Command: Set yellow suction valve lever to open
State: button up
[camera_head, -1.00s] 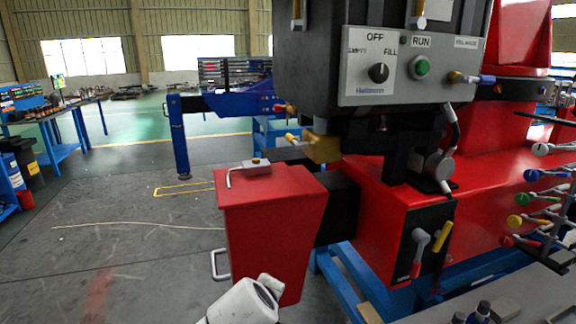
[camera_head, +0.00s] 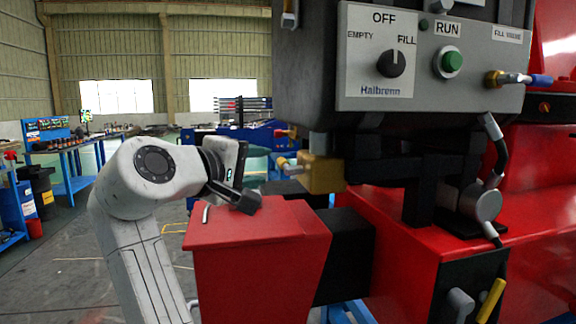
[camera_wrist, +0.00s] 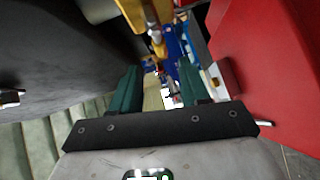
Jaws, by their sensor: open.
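A yellow lever (camera_head: 490,302) tilts on the black panel of the red machine at the lower right, beside a grey lever (camera_head: 460,303). A brass-yellow valve block (camera_head: 322,173) with a short handle (camera_head: 284,163) pointing left sits under the dark control box. I cannot tell which is the suction valve. My gripper (camera_head: 246,192) is over the red box, left of the block and apart from it; the arm partly hides its fingers. In the wrist view my gripper (camera_wrist: 160,88) is open and empty, and the yellow block (camera_wrist: 138,14) shows beyond the fingers.
The red box (camera_head: 255,255) stands just below my gripper; its side (camera_wrist: 275,60) shows at right in the wrist view. The dark control box (camera_head: 310,75) overhangs the valve block. A blue workbench (camera_head: 75,165) stands far left. Floor between is free.

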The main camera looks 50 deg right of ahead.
aim_at(280, 164)
jog(key=x, duration=0.9)
jog(key=shift+w+d, duration=0.1)
jog(key=shift+d, duration=0.1)
grip_shut()
